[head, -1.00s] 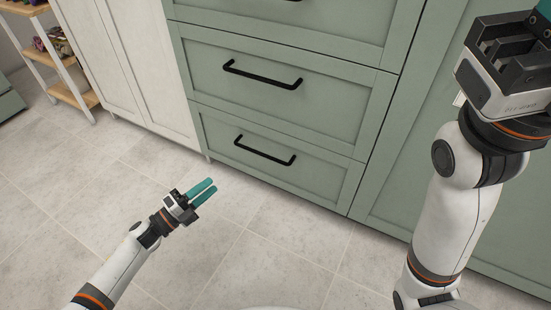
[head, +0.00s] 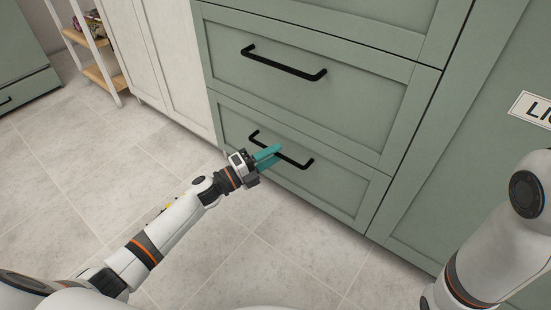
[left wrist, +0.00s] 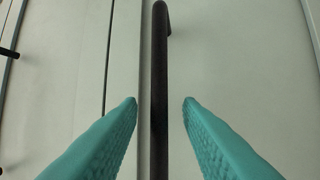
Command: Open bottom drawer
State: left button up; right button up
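The bottom drawer (head: 336,189) is a green panel low in the cabinet, and it looks shut. Its black bar handle (head: 293,158) runs across the front. My left gripper (head: 274,157) is at the handle's left half, its teal fingers pointing at the drawer front. In the left wrist view the handle (left wrist: 159,110) stands between the two open fingers (left wrist: 160,103), with a gap on each side. The fingers hide part of the handle in the head view. My right gripper is outside the head view; only part of that arm shows at the right.
Another green drawer (head: 300,100) with a black handle is directly above. A white cabinet (head: 165,70) stands to the left, with a shelf rack (head: 100,72) beyond it. A tall green door (head: 480,170) with a label is at right.

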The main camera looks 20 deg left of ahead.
pick_arm(q)
jog(key=shift+w+d+r, duration=0.15)
jog(key=shift+w+d, duration=0.25)
jog(key=shift+w, duration=0.05)
grip_shut()
jog(key=shift+s, duration=0.15)
